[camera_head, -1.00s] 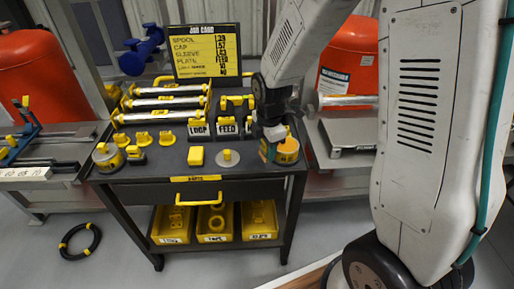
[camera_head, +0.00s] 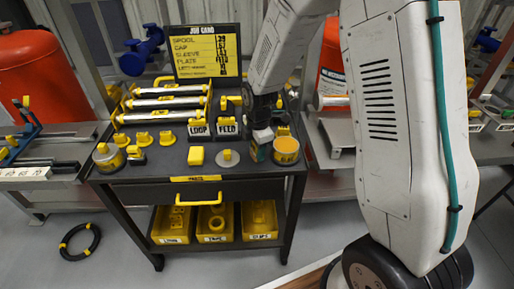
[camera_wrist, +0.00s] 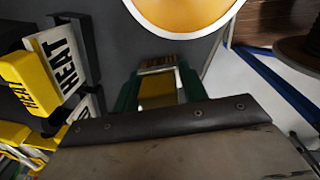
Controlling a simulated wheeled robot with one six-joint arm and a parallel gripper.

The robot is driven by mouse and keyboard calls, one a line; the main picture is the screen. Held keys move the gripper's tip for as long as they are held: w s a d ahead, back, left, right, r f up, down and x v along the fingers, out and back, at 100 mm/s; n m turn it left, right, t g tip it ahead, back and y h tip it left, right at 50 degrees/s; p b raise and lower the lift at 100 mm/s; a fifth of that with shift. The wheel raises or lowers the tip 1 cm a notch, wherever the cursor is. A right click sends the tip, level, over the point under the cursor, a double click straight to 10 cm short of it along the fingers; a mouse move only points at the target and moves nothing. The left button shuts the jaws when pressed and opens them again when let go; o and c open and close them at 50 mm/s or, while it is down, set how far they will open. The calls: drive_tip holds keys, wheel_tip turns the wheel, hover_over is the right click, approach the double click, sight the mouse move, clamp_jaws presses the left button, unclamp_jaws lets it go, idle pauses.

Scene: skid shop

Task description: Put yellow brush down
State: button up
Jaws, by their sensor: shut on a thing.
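My gripper (camera_head: 256,151) is low over the front right of the dark cart top (camera_head: 170,172), just left of an orange-topped tin (camera_head: 286,150). In the wrist view its green fingers (camera_wrist: 158,92) are shut on a yellow piece (camera_wrist: 157,94) with a brownish, bristle-like far end, which I take as the yellow brush. Most of the brush is hidden by the fingers and wrist. I cannot tell whether it touches the cart top. In the wrist view the tin (camera_wrist: 190,14) is just beyond the fingers, apart from them.
Black holders labelled LOOP (camera_head: 198,128) and FEED (camera_head: 227,127) stand behind. Another tin (camera_head: 108,157) stands at the cart's left. Bare top shows near the front edge.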

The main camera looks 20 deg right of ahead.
drive_tip(key=o, duration=1.3)
drive_tip(key=shift+r, duration=0.1)
drive_tip(key=r, duration=0.8)
drive_tip(key=s+r, duration=0.1)
drive_tip(key=r, duration=0.3)
drive_tip(key=shift+r, duration=0.15)
drive_tip(key=s+d+r+m, duration=0.1)
drive_tip(key=s+r+m, duration=0.3)
drive_tip(key=s, duration=0.5)
drive_tip(key=s+d+r+m, duration=0.1)
drive_tip(key=s+r+m, duration=0.3)
drive_tip(key=s+m, duration=0.4)
drive_tip(key=s+d+r+m, duration=0.1)
drive_tip(key=s+r+m, duration=0.4)
drive_tip(key=s, duration=0.7)
drive_tip(key=shift+m, duration=1)
